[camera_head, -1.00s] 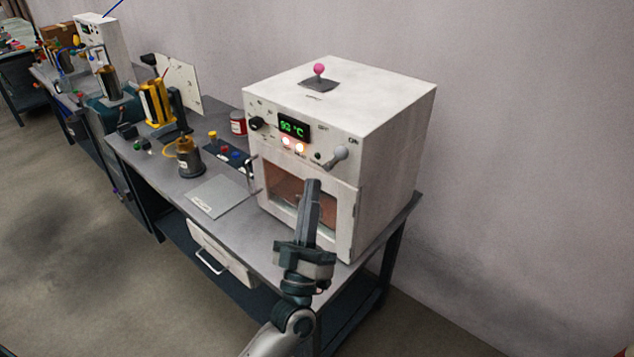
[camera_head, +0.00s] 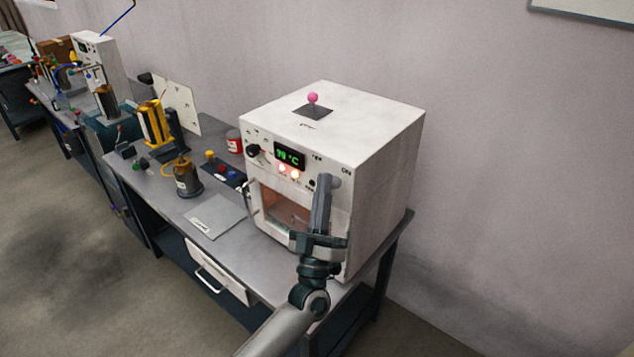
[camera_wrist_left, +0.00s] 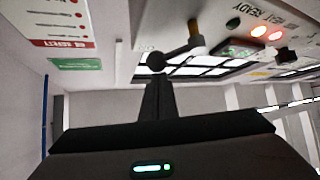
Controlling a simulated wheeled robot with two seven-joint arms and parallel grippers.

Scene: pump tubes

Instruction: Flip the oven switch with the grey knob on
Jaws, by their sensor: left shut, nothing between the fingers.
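The white oven (camera_head: 390,150) stands on the grey bench with its front panel toward me. Its switch has a grey knob (camera_head: 336,181), largely hidden behind my left fingertips in the head view. In the left wrist view the knob (camera_wrist_left: 156,62) is a dark ball on a short lever (camera_wrist_left: 180,51) from the panel. My left gripper (camera_head: 326,178) is shut and empty, fingers pointing up in front of the panel. In the wrist view its fingertips (camera_wrist_left: 157,80) lie just below the ball; I cannot tell whether they touch. My right gripper is not in view.
A pink-knobbed lever (camera_head: 313,99) stands on the oven top. The panel has a black dial (camera_head: 253,150), a green display (camera_head: 290,156) and lit lamps (camera_head: 288,171).

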